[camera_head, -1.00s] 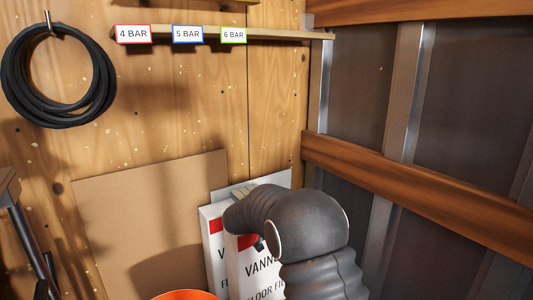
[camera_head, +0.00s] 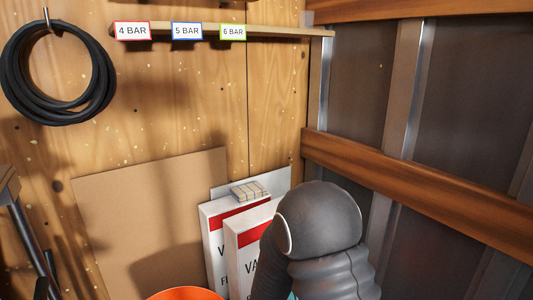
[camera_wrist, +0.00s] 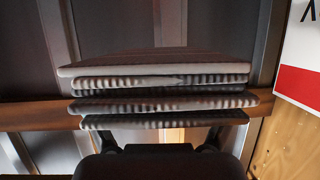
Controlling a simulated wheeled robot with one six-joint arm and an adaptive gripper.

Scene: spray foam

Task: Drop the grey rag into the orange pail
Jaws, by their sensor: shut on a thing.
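The grey rag (camera_wrist: 160,88) is a folded stack of grey, dark-striped layers across the middle of the wrist view. My gripper (camera_wrist: 160,148) shows as dark parts at the bottom of that view and is shut on the rag's near side. The rag looks level and clear of any surface. The orange pail (camera_head: 186,293) shows only as part of its rim at the bottom edge of the head view. Its inside is mostly out of frame.
A black hose coil (camera_head: 58,75) hangs at upper left. A wooden rail (camera_head: 420,185) crosses the right wall.

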